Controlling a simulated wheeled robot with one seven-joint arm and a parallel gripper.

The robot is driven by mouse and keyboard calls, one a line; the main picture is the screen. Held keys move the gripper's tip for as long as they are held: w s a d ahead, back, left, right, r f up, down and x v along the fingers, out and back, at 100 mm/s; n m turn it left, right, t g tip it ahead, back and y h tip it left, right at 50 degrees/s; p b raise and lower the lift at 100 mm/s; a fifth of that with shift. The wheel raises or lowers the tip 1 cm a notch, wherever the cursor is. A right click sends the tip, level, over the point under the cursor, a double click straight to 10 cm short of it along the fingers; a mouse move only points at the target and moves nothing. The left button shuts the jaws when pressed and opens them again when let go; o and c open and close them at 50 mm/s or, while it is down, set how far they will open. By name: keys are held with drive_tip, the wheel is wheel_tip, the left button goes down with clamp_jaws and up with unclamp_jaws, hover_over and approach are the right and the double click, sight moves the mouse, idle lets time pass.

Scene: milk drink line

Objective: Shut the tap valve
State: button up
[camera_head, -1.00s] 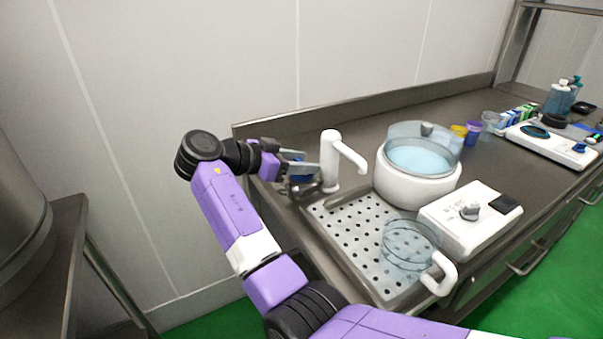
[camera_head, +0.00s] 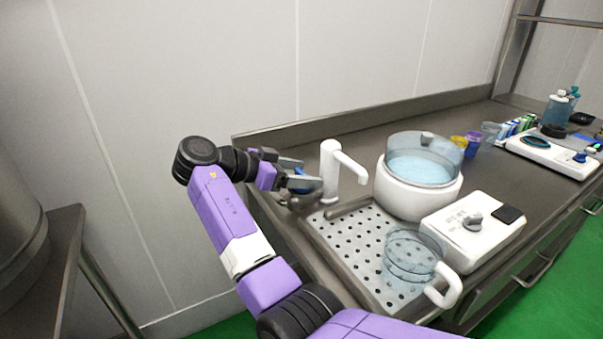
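The white tap (camera_head: 329,165) stands at the back left corner of the counter, its spout pointing right over the perforated drain tray (camera_head: 350,240). No water stream shows under the spout.
A clear jug with a white handle (camera_head: 447,287) stands on the tray's front right. A white round appliance with a clear bowl (camera_head: 410,194) and a white scale-like box (camera_head: 470,240) stand to the right. Cups and bottles are further right. A wall is behind.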

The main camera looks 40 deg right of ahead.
drive_tip(key=v, duration=0.7)
drive_tip(key=shift+a, duration=0.35)
drive_tip(key=shift+w+r, duration=0.1)
drive_tip(key=shift+r, duration=0.05)
